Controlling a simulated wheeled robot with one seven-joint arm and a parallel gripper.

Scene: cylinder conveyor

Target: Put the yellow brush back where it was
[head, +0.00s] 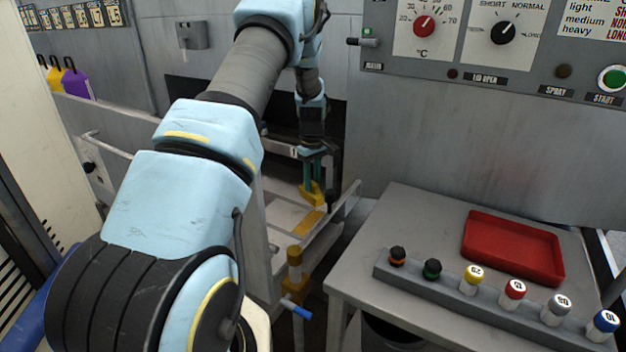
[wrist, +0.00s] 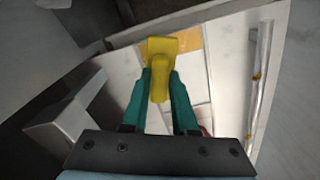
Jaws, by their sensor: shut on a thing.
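My gripper (head: 313,178) has teal fingers and is shut on the yellow brush (head: 311,194). In the wrist view the brush (wrist: 158,82) sits between the teal fingertips (wrist: 160,95), with its wide end beyond them. The brush is over a pale tray-like surface (head: 284,212) in front of the dark machine opening. A yellow-orange patch (head: 312,221) lies on that surface just below the brush, and it also shows in the wrist view (wrist: 189,40). I cannot tell whether the brush touches the surface.
A rail (head: 335,222) runs along the surface's right side. A grey table (head: 405,222) at right carries a red tray (head: 513,247) and a rack (head: 450,293) of several coloured-cap cylinders. A brass valve with a blue handle (head: 296,308) stands in front. Purple (head: 76,82) and yellow tags hang at left.

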